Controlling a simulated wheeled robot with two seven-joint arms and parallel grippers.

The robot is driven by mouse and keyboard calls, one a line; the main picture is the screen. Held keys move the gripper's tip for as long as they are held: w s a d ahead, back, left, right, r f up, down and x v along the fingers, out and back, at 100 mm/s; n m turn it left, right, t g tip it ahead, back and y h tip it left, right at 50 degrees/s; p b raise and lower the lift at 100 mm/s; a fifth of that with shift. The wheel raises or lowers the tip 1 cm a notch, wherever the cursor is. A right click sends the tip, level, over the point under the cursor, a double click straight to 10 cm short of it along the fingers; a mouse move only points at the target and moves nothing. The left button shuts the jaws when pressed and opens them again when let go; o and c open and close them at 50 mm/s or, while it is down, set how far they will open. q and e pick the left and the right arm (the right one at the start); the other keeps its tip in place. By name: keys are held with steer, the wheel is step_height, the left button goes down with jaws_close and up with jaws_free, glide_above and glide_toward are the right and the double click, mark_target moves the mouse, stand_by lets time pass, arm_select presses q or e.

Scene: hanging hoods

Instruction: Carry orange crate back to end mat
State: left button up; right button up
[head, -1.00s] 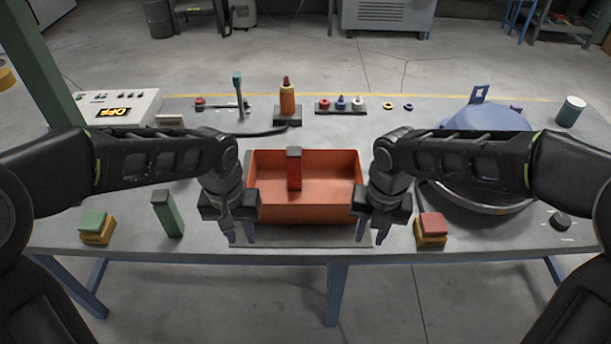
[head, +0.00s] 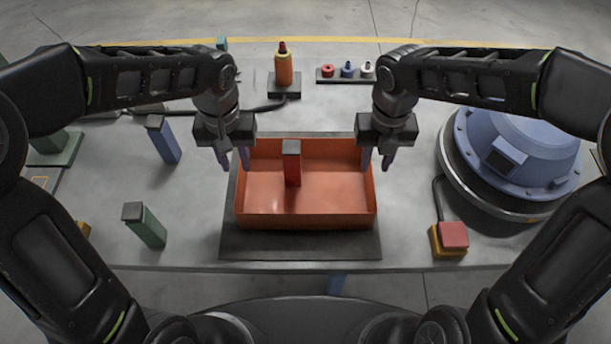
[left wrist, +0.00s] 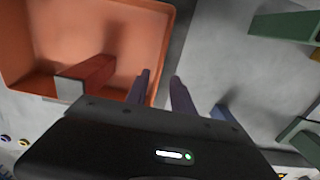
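The orange crate (head: 305,220) sits upright on the dark end mat (head: 300,246) at the table's front edge. Neither gripper visibly pinches the wall.
A blue post (head: 164,140) and a green post (head: 145,226) stand left of the crate. A red-topped yellow block (head: 450,238) and a large blue dome (head: 515,150) are to the right. An orange bottle (head: 283,68) stands behind.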

mark_target(244, 190)
arm_select(q)
steer(key=shift+f, duration=0.1)
arm_select(e)
steer(key=shift+f, duration=0.1)
